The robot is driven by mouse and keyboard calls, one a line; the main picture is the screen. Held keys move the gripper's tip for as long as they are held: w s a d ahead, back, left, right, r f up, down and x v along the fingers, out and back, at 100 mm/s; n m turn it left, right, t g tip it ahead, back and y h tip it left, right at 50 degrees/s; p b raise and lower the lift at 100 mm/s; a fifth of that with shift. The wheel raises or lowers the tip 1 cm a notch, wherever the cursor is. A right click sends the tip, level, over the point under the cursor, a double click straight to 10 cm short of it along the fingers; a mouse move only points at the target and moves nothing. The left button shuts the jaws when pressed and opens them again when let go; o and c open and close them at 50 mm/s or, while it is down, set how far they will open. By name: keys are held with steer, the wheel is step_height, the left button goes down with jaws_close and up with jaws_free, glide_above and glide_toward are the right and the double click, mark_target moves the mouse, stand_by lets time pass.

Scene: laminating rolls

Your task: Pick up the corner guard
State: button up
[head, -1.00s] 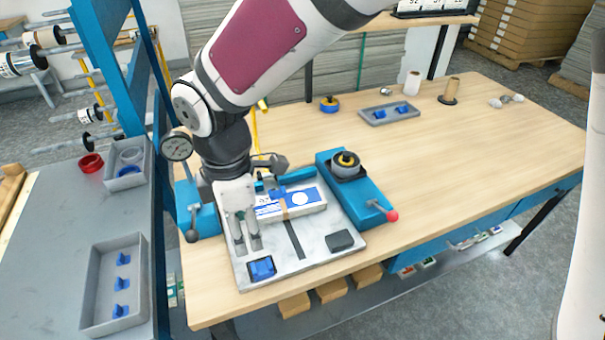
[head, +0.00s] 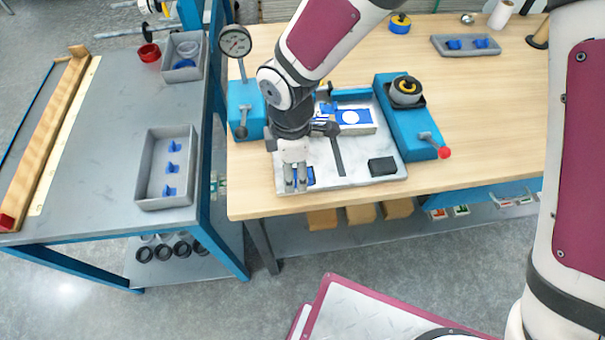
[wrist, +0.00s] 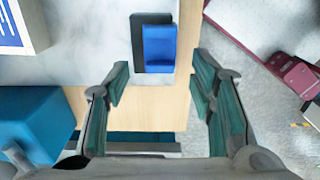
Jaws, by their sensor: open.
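A small blue corner guard (head: 311,176) sits at the front left of the pale marble plate (head: 350,170) on the wooden bench. In the head view my gripper partly hides it. In the wrist view the blue guard (wrist: 159,48) lies on a dark pad (wrist: 139,62), beyond the fingertips and between their lines. My gripper (head: 296,188) is at the plate's front left, pointing down beside the guard. In the wrist view my gripper (wrist: 160,70) is open, with nothing between its fingers. Several similar blue pieces lie in the grey tray (head: 141,180) on the left table.
A blue dial-gauge stand (head: 246,105) stands left of the plate. A blue fixture with a red-knobbed lever (head: 410,130) stands right. A white-and-blue pack (head: 354,121) and a dark block (head: 382,167) lie on the plate. The bench's right side has free room.

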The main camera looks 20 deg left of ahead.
steer(key=shift+f, duration=0.45)
steer(key=c, duration=0.9)
